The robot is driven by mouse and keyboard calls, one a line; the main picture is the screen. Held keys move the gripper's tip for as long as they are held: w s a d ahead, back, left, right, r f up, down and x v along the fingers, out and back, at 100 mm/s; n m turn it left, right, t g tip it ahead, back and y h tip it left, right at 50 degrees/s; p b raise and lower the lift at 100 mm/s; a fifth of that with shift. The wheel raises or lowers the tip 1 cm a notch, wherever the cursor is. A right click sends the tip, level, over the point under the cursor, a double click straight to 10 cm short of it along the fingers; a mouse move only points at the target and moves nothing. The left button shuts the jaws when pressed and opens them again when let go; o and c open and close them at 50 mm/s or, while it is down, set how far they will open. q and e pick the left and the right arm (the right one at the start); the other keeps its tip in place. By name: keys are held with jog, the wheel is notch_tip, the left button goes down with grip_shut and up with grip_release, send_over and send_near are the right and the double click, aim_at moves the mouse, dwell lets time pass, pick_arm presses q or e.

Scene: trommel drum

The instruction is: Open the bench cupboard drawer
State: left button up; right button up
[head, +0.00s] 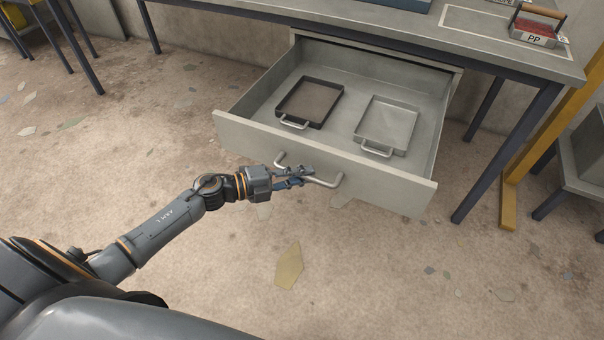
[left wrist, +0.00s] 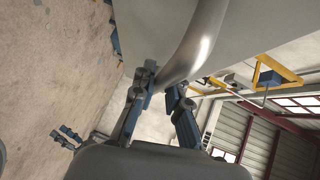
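The bench cupboard drawer (head: 330,163) stands well out from under the bench, its inside in plain view. Its front carries a metal bar handle (head: 325,182). My left gripper (head: 296,174) is at the middle of this handle. In the left wrist view the handle (left wrist: 197,45) runs between the fingertips of my left gripper (left wrist: 163,84), which close on the bar from both sides. Low in that view, two small blue prongs with a gap between them look like my right gripper (left wrist: 67,138), apart from the drawer; it does not show in the head view.
A dark tray (head: 310,100) and a light tray (head: 388,124) lie in the drawer. The bench (head: 400,38) bears a caddy marked PP (head: 537,28). A yellow post (head: 545,130) and a grey stool (head: 578,165) stand at right. The floor before the drawer holds only flat scraps.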

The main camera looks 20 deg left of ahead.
pick_arm(q)
jog(key=o, duration=0.4)
jog(key=shift+o, duration=0.2)
jog(key=v, duration=1.2)
jog(key=shift+w, duration=0.1)
